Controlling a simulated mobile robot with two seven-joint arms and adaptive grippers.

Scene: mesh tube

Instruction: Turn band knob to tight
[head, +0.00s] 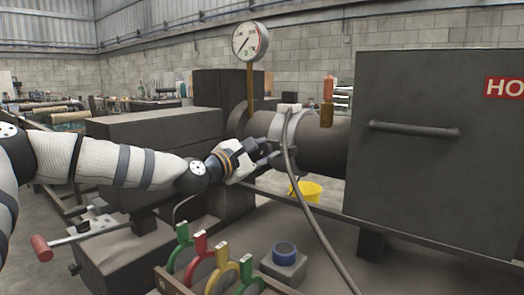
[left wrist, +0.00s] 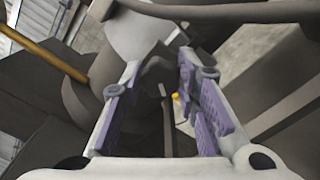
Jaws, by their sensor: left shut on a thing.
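A light metal band (head: 283,128) wraps around the dark horizontal tube (head: 325,140). My left gripper (head: 268,150) reaches in from the left at the near side of the band. It is shut on the band knob, which the fingers mostly hide in the head view. In the left wrist view the purple-padded fingers (left wrist: 165,100) stand on either side of a narrow grey part. The knob's turned position cannot be read. My right gripper is not in view.
A round gauge (head: 250,42) stands on a brass stem above the tube. A grey hose (head: 313,220) hangs from the band. Coloured rings (head: 221,262) and a blue-topped block (head: 285,265) are in front. A large dark box (head: 435,180) fills the right.

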